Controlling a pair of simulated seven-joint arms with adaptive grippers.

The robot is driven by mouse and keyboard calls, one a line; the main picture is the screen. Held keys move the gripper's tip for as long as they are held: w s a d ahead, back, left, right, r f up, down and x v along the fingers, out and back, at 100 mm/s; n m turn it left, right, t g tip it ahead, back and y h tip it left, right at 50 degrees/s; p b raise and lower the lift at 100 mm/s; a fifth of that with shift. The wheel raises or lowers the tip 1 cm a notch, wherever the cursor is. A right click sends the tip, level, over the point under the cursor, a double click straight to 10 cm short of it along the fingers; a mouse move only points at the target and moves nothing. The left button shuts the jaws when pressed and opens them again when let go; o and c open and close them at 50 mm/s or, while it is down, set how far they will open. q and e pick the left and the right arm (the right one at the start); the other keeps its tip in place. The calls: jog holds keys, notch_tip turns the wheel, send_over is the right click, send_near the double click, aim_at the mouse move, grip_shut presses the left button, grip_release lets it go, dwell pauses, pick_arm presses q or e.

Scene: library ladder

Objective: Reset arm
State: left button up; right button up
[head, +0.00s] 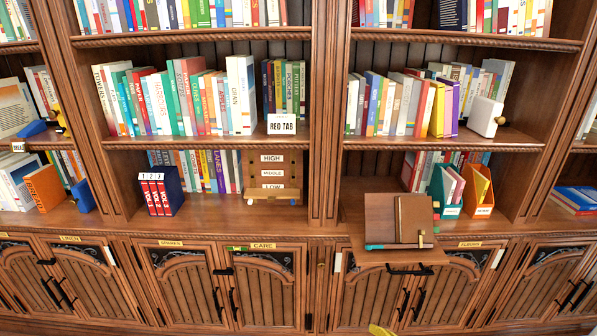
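Neither of my grippers shows in the head view, and no arm comes in from either side. The task line names no object. The tall wooden bookcase (326,130) fills the view, upright and facing me. A small yellow item (382,330) pokes in at the bottom edge; most of it is cut off and I cannot tell what it is.
A brown book stand (378,215) sits on a board jutting from the lower ledge. A RED TAB card (282,125) stands at the middle shelf's edge. A HIGH/MIDDLE/LOW rack (272,172), blue box with red volumes (175,190) and white box (485,117) occupy shelves. Cabinet doors below are closed.

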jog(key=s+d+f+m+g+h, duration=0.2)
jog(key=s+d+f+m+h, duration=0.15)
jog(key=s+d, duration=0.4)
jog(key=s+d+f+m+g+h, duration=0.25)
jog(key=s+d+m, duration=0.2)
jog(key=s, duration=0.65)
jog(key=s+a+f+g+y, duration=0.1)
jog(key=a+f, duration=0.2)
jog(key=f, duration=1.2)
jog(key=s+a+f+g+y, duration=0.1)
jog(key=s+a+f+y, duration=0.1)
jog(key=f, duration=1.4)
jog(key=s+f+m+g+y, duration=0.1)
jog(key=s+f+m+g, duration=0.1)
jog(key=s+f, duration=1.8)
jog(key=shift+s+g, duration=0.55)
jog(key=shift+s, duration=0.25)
